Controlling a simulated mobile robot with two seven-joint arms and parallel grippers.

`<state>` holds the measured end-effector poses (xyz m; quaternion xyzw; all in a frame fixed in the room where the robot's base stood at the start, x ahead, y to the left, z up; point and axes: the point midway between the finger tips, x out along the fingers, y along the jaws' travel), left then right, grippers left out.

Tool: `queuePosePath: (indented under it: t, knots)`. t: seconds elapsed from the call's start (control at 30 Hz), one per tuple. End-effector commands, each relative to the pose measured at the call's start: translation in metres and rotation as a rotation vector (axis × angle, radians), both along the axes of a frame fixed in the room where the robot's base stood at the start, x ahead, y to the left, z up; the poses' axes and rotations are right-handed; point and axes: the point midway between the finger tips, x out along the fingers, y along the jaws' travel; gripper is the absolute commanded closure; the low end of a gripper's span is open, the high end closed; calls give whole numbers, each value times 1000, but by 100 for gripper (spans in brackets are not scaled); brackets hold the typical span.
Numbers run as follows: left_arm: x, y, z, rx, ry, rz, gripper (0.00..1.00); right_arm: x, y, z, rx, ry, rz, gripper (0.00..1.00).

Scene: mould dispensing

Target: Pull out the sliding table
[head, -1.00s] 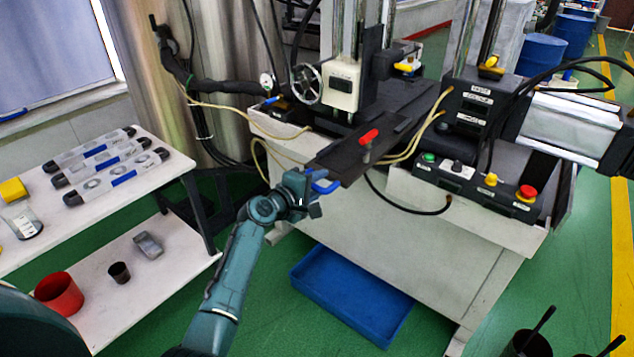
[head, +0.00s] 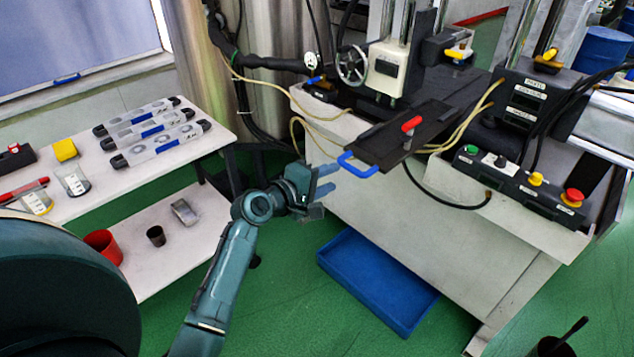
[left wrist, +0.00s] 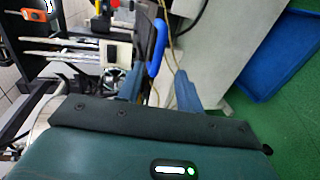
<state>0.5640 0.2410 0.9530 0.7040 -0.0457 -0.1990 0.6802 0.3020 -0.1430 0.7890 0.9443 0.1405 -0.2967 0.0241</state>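The sliding table (head: 400,140) is a dark plate sticking out from the machine toward the lower left. It has a blue loop handle (head: 358,166) at its near end and a red-topped knob (head: 411,124) on top. My left gripper (head: 327,179) is just left of the handle and apart from it, with its two blue fingers spread and nothing between them. In the left wrist view the blue handle (left wrist: 157,48) shows beyond the open fingers (left wrist: 160,88). My right gripper is in neither view.
A white shelf (head: 170,163) with moulds, cups and a yellow block stands at left. A blue tray (head: 375,280) lies on the green floor under the machine. A control box (head: 520,180) with buttons is at right. Hoses hang near the sliding table.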

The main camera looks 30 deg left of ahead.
Motion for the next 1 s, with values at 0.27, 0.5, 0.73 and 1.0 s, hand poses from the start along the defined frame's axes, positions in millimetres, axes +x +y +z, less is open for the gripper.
queuePosePath:
  t: [0.27,0.5,0.73,1.0]
  knots:
    - [-28,10,6,1,2,0,64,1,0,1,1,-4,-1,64]
    - [-30,11,7,0,2,-1,64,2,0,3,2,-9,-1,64]
    - [-30,11,7,0,1,-1,64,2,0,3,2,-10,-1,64]
    - [-64,-4,-46,279,36,-42,64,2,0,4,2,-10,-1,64]
